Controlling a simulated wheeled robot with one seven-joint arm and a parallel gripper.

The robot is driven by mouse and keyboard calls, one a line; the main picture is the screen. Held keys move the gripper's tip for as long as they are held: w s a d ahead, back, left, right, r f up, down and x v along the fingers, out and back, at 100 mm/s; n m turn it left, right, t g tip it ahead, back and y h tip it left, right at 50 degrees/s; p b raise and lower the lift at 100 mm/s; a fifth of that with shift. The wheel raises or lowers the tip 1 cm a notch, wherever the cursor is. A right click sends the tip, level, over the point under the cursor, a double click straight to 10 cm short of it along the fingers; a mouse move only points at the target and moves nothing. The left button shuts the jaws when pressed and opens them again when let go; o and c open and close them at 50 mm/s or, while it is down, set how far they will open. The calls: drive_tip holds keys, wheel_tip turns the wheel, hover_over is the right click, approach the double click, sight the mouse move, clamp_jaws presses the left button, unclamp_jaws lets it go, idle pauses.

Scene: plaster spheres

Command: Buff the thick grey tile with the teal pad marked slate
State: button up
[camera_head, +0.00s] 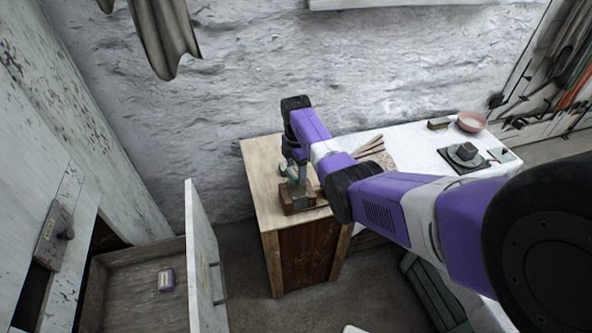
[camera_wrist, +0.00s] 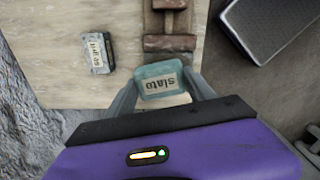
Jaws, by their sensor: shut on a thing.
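The teal pad (camera_wrist: 158,84), with the label "slate" upside down on its top, is between the two fingers of my gripper (camera_wrist: 163,92) in the wrist view. In the head view my gripper (camera_head: 293,181) is low over the left part of the wooden bench top, with a bit of teal (camera_head: 286,170) beside it. A brown wooden holder (camera_wrist: 170,43) lies just beyond the pad in the wrist view; it also shows in the head view (camera_head: 291,205). A greyish piece shows between its wooden bars, but I cannot tell if that is the thick grey tile.
A grey labelled block (camera_wrist: 97,51) lies left of the pad on the bench top (camera_head: 262,205). A white table (camera_head: 425,140) at right bears a pink bowl (camera_head: 472,122) and a grey block on a dark mat. An open drawer (camera_head: 125,300) holds a small purple-grey block (camera_head: 165,280).

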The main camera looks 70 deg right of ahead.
drive_tip(key=shift+r+p, duration=0.35)
drive_tip(key=shift+r, duration=1.65)
